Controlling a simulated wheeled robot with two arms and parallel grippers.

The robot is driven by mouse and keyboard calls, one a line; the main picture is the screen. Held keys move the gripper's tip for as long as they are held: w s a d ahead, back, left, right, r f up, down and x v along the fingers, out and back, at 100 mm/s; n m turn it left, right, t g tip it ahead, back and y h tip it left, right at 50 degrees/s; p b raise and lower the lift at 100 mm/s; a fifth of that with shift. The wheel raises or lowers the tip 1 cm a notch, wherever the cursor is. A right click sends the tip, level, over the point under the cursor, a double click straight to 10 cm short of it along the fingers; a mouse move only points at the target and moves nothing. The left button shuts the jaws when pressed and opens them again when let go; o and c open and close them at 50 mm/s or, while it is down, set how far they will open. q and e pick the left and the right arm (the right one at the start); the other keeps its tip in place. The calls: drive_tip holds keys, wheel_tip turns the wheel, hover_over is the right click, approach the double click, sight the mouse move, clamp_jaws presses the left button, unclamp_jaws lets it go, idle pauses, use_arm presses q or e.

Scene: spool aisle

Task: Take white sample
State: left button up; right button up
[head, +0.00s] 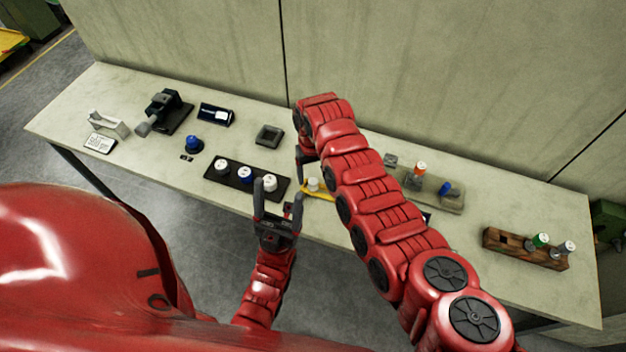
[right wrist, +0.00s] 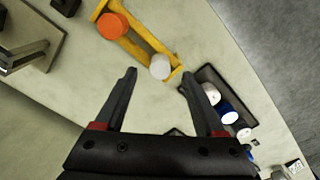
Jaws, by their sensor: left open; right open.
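A white-capped sample (head: 313,184) sits at one end of a yellow holder (head: 327,194); the right wrist view shows the white cap (right wrist: 160,67) with an orange cap (right wrist: 112,26) beside it in the holder. My right gripper (right wrist: 160,80) is open, its fingertips on either side of the white cap in the picture; I cannot tell the height gap. In the head view my right arm hides part of the holder. A black tray (head: 207,173) holds white (head: 221,165), blue (head: 245,174) and white (head: 270,182) capped samples. My left gripper (head: 273,186) is open and empty near the tray's right end.
At the left stand a white bracket (head: 108,124), a black device (head: 168,112) and a blue-topped item (head: 194,144). A small grey square dish (head: 269,135) is behind the tray. At the right are a beige holder (head: 440,192) and a wooden rack (head: 512,247). A wall runs behind the table.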

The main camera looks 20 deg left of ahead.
sight(313, 188)
drive_tip(key=shift+f, duration=1.4)
clamp_jaws()
